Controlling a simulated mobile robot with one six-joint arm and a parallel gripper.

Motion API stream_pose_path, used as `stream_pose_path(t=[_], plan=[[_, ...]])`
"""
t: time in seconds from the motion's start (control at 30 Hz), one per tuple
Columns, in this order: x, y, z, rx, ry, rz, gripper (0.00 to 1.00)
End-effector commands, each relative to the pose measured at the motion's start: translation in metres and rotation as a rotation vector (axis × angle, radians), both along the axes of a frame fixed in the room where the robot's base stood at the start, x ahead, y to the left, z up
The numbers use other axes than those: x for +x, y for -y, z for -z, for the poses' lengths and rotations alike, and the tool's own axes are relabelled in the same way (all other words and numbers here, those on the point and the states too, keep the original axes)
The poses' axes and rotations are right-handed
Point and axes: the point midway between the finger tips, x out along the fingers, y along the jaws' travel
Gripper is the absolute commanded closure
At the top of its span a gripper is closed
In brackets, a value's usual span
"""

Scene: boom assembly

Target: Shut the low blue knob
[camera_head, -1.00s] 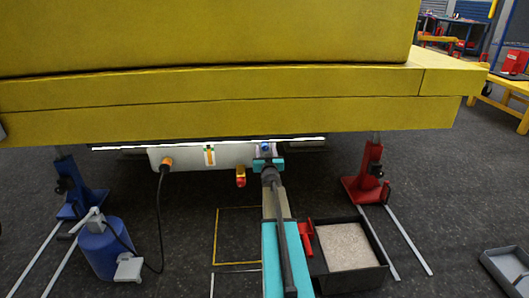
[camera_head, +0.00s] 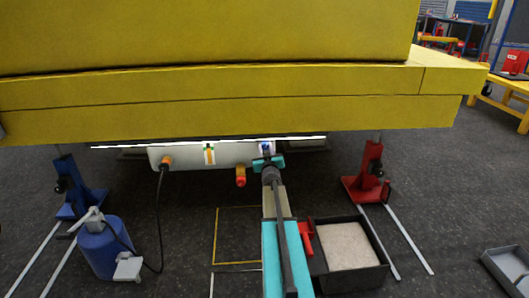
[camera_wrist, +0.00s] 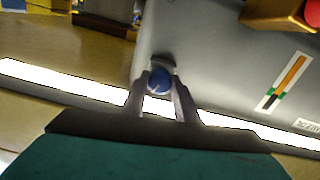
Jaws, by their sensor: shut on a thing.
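The low blue knob (camera_wrist: 159,81) sits on the grey housing (camera_wrist: 215,60), between the two fingers of my gripper (camera_wrist: 161,92) in the wrist view. The fingers are closed on its sides. In the head view my gripper (camera_head: 266,152) is at the right end of the grey housing (camera_head: 195,156), under the yellow boom. The knob (camera_head: 265,146) shows there only as a small blue patch, mostly hidden by the fingers.
An orange-red fitting (camera_head: 240,176) hangs just left of my gripper. A cable plug (camera_head: 167,162) is at the housing's left. The yellow boom (camera_head: 230,110) is close overhead. A blue jack (camera_head: 75,190) and a red jack (camera_head: 368,178) stand at the sides, with a gravel tray (camera_head: 345,246) below right.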

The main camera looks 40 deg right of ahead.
Motion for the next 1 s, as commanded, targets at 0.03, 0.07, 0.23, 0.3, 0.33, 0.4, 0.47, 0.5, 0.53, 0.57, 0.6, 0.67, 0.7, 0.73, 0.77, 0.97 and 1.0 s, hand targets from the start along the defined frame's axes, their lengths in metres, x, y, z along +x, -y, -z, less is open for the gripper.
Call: stream_pose_path(t=[0.03,0.07,0.23,0.3,0.33,0.4,0.47,0.5,0.53,0.57,0.6,0.67,0.7,0.73,0.77,0.97,1.0], plan=[[0.0028,-0.0007,0.0000,-0.029,-0.017,-0.003,0.95],[0.0027,-0.0006,0.0000,-0.046,-0.031,-0.003,0.95],[0.0024,-0.0004,0.0013,-0.154,-0.123,-0.003,0.95],[0.0024,-0.0003,0.0011,-0.204,-0.164,-0.002,0.95],[0.0023,-0.0003,0.0009,-0.227,-0.182,-0.002,0.95],[0.0023,-0.0002,0.0008,-0.278,-0.225,-0.002,0.95],[0.0021,-0.0002,0.0010,-0.322,-0.262,-0.002,0.95],[0.0020,0.0000,0.0013,-0.350,-0.287,-0.002,0.95],[0.0020,0.0000,0.0013,-0.372,-0.305,-0.002,0.95],[0.0019,0.0000,0.0012,-0.395,-0.325,-0.002,0.95],[0.0019,0.0001,0.0009,-0.424,-0.347,-0.001,0.95],[0.0019,0.0001,0.0004,-0.469,-0.384,-0.001,0.95],[0.0018,0.0002,0.0003,-0.498,-0.409,-0.001,0.95],[0.0018,0.0002,0.0003,-0.519,-0.427,-0.001,0.95],[0.0017,0.0003,0.0005,-0.541,-0.446,-0.001,0.95],[0.0015,0.0006,-0.0005,-0.686,-0.568,0.000,0.95],[0.0015,0.0006,-0.0007,-0.716,-0.592,-0.001,0.95]])
